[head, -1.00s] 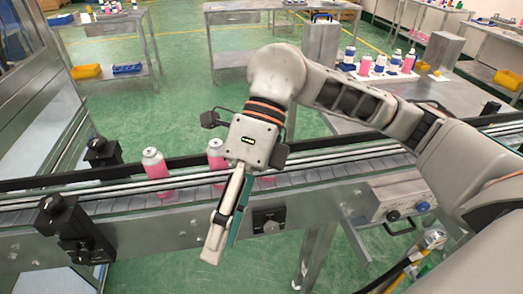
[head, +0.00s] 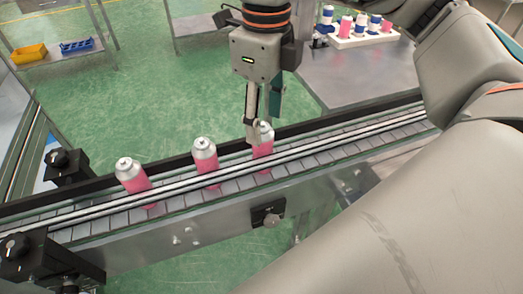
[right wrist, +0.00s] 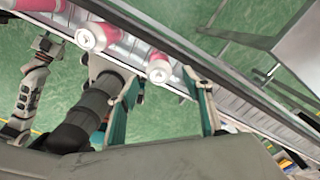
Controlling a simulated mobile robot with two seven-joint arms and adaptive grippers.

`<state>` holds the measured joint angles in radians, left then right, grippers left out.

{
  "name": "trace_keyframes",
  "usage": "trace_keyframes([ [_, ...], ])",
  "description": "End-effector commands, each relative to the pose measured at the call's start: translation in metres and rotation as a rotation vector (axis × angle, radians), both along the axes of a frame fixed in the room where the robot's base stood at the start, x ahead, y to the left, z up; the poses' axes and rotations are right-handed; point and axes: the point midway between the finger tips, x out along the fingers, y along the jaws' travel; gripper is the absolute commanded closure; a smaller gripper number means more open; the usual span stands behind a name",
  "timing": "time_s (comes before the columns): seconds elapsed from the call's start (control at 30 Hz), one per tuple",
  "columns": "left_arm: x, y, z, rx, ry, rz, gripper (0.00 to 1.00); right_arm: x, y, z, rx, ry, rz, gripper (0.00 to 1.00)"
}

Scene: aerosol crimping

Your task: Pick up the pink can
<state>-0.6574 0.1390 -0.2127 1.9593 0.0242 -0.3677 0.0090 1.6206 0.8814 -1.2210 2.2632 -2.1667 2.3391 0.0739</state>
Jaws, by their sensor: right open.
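Three pink cans with silver tops stand upright in a row on the conveyor: a left can (head: 137,183), a middle can (head: 206,160) and a right can (head: 263,150). My right gripper (head: 262,124) points down at the right can, with one finger in front of its top. In the right wrist view, the open fingers (right wrist: 164,78) lie either side of a can's round top (right wrist: 158,69). I cannot tell whether they touch it. Another can (right wrist: 90,38) stands farther left there. My left gripper is not in view.
Metal guide rails (head: 330,143) run along the conveyor. Black clamp knobs (head: 64,162) stand at its left end. A white tray (head: 362,39) of bottles and cans sits on a table behind. A side table holds yellow (head: 29,54) and blue bins (head: 76,46).

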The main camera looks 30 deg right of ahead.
Motion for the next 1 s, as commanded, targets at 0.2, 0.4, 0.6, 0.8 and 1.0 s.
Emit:
trace_keyframes([
  [0.2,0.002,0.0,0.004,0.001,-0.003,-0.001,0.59,0.002,0.002,-0.029,0.0,0.004,0.003,0.5],
  [0.4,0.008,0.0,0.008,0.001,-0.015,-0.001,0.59,0.002,0.002,-0.044,0.002,0.0,0.002,0.5],
  [0.6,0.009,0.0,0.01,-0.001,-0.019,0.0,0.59,0.003,0.002,-0.045,0.001,0.0,0.002,0.5],
  [0.8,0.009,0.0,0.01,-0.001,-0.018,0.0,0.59,0.002,0.002,-0.045,0.002,0.0,0.002,0.91],
  [1.0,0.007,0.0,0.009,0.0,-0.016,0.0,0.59,0.002,0.002,-0.045,0.002,0.001,0.002,0.91],
])
